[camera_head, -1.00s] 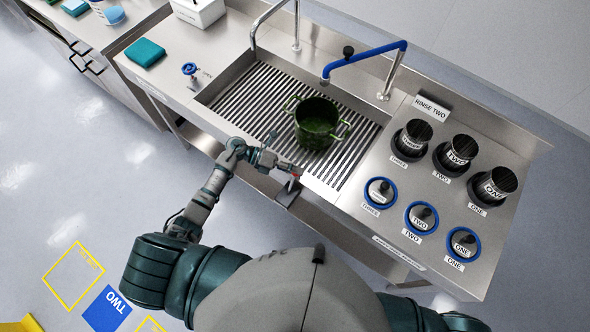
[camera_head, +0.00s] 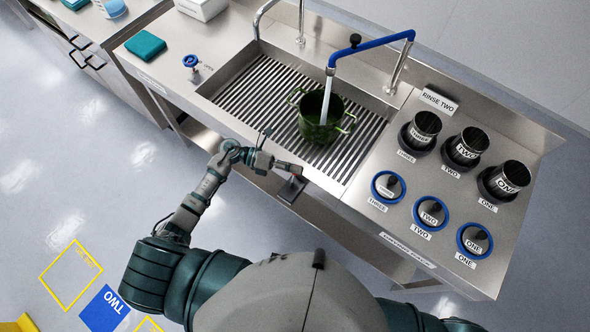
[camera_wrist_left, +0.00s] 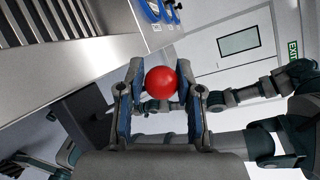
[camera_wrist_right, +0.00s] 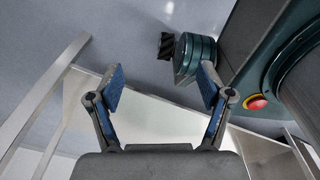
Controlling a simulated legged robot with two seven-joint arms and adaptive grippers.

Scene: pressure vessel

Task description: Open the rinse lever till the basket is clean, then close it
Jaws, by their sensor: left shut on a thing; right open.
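A dark green two-handled basket (camera_head: 318,122) stands upright on the slatted sink floor (camera_head: 262,98). Water (camera_head: 326,98) runs into it from the blue-topped tap (camera_head: 372,45). My left gripper (camera_head: 282,166) is at the sink's front edge, to the left of and nearer than the basket. In the left wrist view, my left gripper (camera_wrist_left: 160,72) is shut on the red ball knob (camera_wrist_left: 161,83) of the rinse lever. The lever's rod is mostly hidden. The basket's inside is too small to judge for dirt. My right gripper (camera_wrist_right: 163,82) is open and empty.
A "RINSE TWO" sign (camera_head: 441,97) stands behind several dark labelled cylinders (camera_head: 420,130) and blue-ringed holders (camera_head: 431,214) on the right counter. A blue valve handle (camera_head: 191,61) and a teal cloth (camera_head: 145,45) are on the left counter.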

